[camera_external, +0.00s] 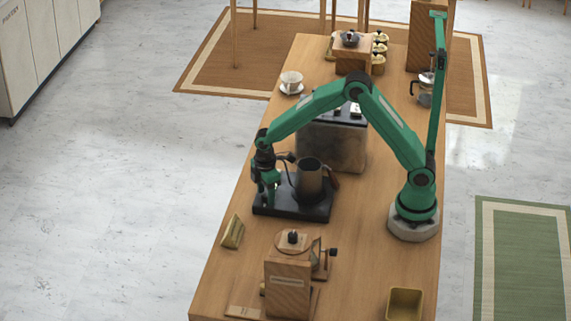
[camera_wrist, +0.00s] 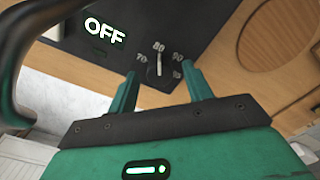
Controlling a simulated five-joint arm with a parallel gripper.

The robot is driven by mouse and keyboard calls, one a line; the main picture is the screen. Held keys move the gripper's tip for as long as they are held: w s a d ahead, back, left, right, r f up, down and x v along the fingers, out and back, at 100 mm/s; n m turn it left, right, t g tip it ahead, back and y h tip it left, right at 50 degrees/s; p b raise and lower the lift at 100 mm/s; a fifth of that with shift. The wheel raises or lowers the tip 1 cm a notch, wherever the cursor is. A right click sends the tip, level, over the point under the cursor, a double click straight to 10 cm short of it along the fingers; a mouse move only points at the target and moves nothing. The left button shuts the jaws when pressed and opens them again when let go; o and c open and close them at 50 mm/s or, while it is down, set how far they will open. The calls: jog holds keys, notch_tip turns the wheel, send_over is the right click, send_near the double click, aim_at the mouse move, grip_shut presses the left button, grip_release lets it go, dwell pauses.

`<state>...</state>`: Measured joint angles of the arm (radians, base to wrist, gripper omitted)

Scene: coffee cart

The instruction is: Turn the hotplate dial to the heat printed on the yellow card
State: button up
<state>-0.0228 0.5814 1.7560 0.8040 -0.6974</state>
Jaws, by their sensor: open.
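The black hotplate (camera_external: 318,212) stands on the wooden cart top, with a dark metal pitcher (camera_external: 310,180) on it. In the wrist view its display (camera_wrist: 105,30) reads OFF. The dial (camera_wrist: 158,64) sits between my fingertips, its light pointer line toward 80; 70 and 90 show beside it, and a further mark is partly hidden. My gripper (camera_wrist: 163,76) is open, one finger on each side of the dial; I cannot tell whether they touch it. In the external view my gripper (camera_external: 268,196) is at the hotplate's left end. The yellow card (camera_external: 232,232) stands left of the hotplate; its print is unreadable.
A grinder-like wooden box (camera_external: 287,290) stands in front of the hotplate, a metal-sided machine (camera_external: 335,145) behind it. A cup on a saucer (camera_external: 291,84) is at the far left, and a square tan container (camera_external: 404,304) at the near right. Cart top left of the hotplate is mostly clear.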

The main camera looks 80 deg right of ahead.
aim_at(266, 194)
notch_tip(266, 194, up, 7)
jog(key=shift+f, duration=0.1)
jog(key=shift+r, duration=0.55)
dwell(0.4)
jog(key=shift+s+r, duration=0.15)
jog(key=shift+r, duration=0.05)
jog(key=s+r+m+t, duration=0.2)
jog(key=s+r+m, duration=0.1)
jog(key=s+r, duration=0.7)
jog(key=s+d+r+m+t, duration=0.1)
jog(key=s+m, duration=0.4)
jog(key=s, duration=1)
jog(key=shift+r+t, duration=0.7)
jog(key=shift+t, duration=0.6)
jog(key=shift+c, duration=0.2)
